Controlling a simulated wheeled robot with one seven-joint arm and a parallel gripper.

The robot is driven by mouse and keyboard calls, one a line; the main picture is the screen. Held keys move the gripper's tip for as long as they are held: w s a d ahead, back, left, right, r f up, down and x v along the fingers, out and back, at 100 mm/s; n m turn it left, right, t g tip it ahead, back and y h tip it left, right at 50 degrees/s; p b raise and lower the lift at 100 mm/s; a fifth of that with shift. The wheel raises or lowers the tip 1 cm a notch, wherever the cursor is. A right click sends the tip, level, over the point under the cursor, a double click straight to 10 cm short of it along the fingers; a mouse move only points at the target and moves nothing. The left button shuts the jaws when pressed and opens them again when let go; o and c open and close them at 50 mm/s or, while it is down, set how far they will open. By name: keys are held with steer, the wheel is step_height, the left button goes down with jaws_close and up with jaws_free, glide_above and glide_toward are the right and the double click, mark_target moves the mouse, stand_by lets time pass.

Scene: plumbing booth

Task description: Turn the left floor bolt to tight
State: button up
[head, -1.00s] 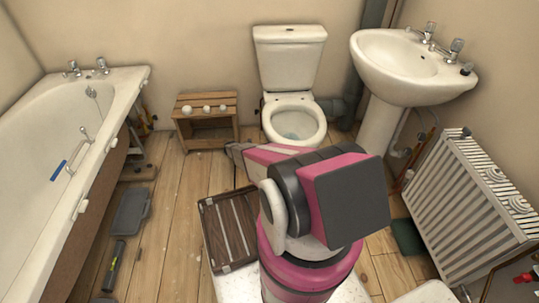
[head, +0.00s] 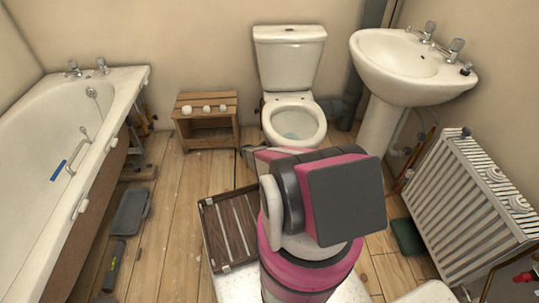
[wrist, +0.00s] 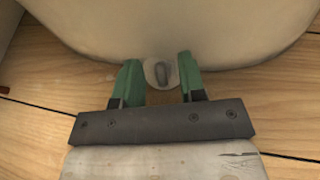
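The toilet (head: 290,75) stands against the back wall. The left floor bolt (wrist: 162,73) shows in the wrist view as a small grey upright piece on a rounded pale lug at the toilet's foot. My gripper (wrist: 160,65) is open, with one green finger on each side of the lug and gaps between the fingers and the bolt. In the head view, my gripper's end (head: 247,155) is low, just left of the toilet's base. My arm hides most of the gripper and the bolt there.
A wooden crate stool (head: 208,130) stands left of the toilet. The bathtub (head: 50,170) is left; the basin (head: 400,65) and radiator (head: 465,210) are right. Plank floor between is mostly clear.

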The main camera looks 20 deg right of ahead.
steer(key=shift+d, duration=0.1)
jaws_close()
steer(key=shift+m+g, duration=0.3)
steer(key=m+g, duration=0.1)
steer(key=m, duration=0.2)
steer(key=shift+w+g, duration=0.1)
steer(key=shift+g, duration=0.3)
steer(key=m+g+y, duration=0.1)
steer(key=m, duration=0.1)
steer(key=m+g+y, duration=0.1)
steer(key=m, duration=0.2)
steer(key=shift+m+g, duration=0.3)
steer(key=shift+g, duration=0.1)
steer(key=m+y, duration=0.1)
steer(key=m, duration=0.1)
steer(key=m+g+y, duration=0.1)
steer(key=m, duration=0.1)
steer(key=shift+m+g, duration=0.3)
steer(key=shift+m, duration=0.1)
steer(key=shift+m+y, duration=1)
steer(key=shift+m, duration=0.3)
